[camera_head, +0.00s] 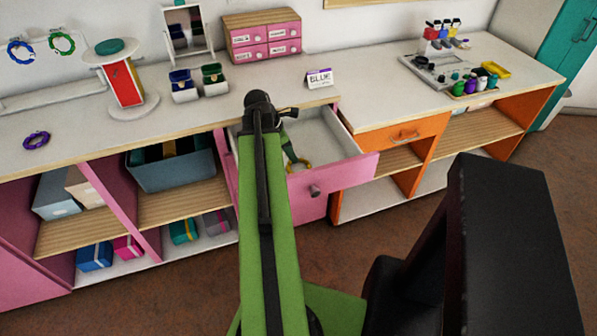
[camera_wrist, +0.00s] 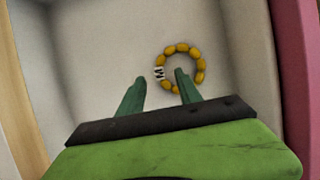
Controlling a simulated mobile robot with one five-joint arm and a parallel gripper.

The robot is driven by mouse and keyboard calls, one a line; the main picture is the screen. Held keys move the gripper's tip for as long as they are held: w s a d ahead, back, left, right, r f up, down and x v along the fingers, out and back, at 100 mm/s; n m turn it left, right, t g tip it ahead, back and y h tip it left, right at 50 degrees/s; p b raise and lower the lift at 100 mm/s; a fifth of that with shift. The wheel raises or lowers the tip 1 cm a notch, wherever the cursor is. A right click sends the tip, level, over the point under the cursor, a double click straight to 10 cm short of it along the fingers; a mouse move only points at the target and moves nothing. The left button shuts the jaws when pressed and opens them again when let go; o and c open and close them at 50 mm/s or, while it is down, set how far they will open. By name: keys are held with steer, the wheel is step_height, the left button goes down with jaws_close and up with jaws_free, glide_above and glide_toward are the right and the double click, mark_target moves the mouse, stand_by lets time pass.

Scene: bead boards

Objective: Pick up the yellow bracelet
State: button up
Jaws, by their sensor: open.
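The yellow bracelet (camera_wrist: 203,66) lies flat in the open drawer, a ring of yellow beads with a pale, dark-marked bead on its left side. It also shows in the head view (camera_head: 303,164), partly hidden by my gripper. My gripper (camera_wrist: 157,82) is open and empty, with two green fingers. In the wrist view the right finger overlaps the inside of the ring and the left finger is outside it, to the left. I cannot tell whether they touch it. The head view shows the gripper reaching down into the drawer (camera_head: 330,146).
A purple bracelet (camera_head: 36,141) lies on the white counter at left. A "BLUE" card (camera_head: 319,78) stands behind the drawer. An orange drawer (camera_head: 403,136) to the right is shut.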

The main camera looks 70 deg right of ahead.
steer(key=b+x, duration=0.1)
steer(key=x, duration=0.2)
steer(key=shift+r, duration=0.15)
jaws_close()
step_height(320, 180, up, 10)
steer(key=p, duration=1)
